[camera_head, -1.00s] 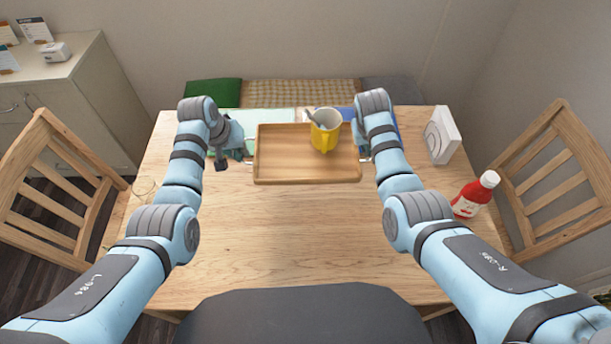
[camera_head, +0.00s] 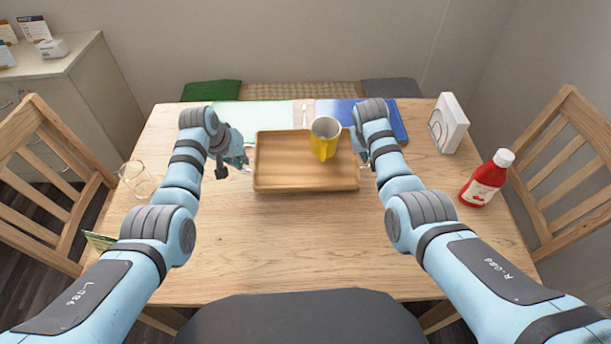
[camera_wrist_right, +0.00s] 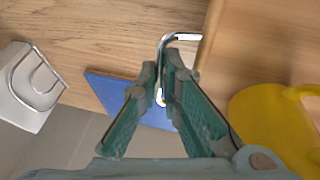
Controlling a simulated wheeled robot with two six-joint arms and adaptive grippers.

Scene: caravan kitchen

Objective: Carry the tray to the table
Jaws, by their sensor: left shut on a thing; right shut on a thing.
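The wooden tray (camera_head: 280,174) is in the middle of the head view, over the wooden table (camera_head: 300,240). I cannot tell whether it touches the tabletop. A yellow mug (camera_head: 325,146) stands upright on the tray near its far right corner; it also shows in the right wrist view (camera_wrist_right: 268,120). My left gripper (camera_head: 245,166) is shut at the tray's left handle, its fingers partly hidden. My right gripper (camera_head: 364,162) is shut on the right metal handle, clear in the right wrist view (camera_wrist_right: 180,40).
A blue mat (camera_head: 393,125) and a pale green mat (camera_head: 240,116) lie at the table's far side. A white holder (camera_head: 449,122) and red bottle (camera_head: 485,180) stand right, a clear glass (camera_head: 138,180) left. The near tabletop is clear. Chairs flank the table.

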